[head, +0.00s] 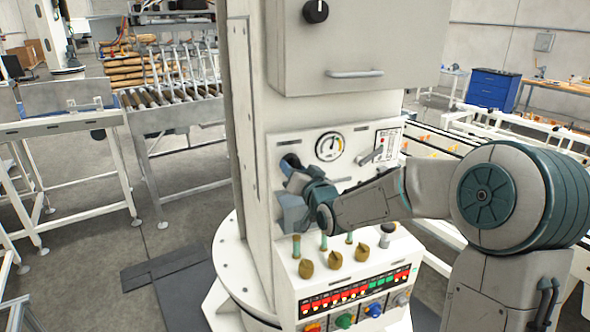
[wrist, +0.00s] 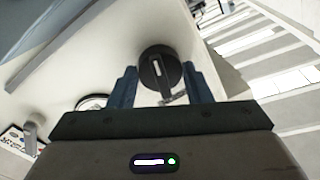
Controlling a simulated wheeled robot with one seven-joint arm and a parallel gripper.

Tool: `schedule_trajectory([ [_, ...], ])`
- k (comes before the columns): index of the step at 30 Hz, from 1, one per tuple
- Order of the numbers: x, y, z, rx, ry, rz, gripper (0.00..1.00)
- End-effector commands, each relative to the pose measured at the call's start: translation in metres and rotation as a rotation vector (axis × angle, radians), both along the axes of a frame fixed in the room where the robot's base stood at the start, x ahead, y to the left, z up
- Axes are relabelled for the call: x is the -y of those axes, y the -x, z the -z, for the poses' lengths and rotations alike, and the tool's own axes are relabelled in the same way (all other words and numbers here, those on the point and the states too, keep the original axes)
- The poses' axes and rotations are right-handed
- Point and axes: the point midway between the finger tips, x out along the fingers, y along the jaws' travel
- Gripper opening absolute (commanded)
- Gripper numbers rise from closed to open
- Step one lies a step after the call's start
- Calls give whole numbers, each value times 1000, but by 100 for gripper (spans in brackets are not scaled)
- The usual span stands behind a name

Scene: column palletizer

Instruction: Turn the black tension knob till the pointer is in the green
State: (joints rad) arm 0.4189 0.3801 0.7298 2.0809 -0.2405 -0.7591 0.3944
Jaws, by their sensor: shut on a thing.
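The black tension knob (wrist: 158,70) is a round dark knob with a pale mark, on the white panel between my two fingers in the wrist view. My gripper (wrist: 155,88) is shut on it, one blue finger on each side. In the head view my gripper (head: 288,170) reaches the panel at the left of the gauge and hides most of the knob. The round white gauge (head: 330,146) sits just right of the gripper. Its pointer and coloured band are too small to read surely. In the wrist view the gauge (wrist: 92,102) is partly hidden behind my gripper body.
A lever with a label plate (head: 385,146) is right of the gauge. Below are several brass-coloured knobs (head: 334,260) and a red-lit display panel (head: 355,290) with coloured knobs. A grey cabinet door (head: 360,45) with a handle juts out above. A roller conveyor (head: 175,105) stands behind at left.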

Motion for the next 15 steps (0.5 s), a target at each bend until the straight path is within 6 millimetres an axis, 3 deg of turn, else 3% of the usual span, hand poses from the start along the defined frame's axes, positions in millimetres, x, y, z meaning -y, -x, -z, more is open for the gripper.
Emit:
schedule_trajectory([
  [1,0,0,1,-2,1,0,50],
  [3,0,0,1,-2,1,0,67],
  [15,2,5,0,0,3,0,67],
])
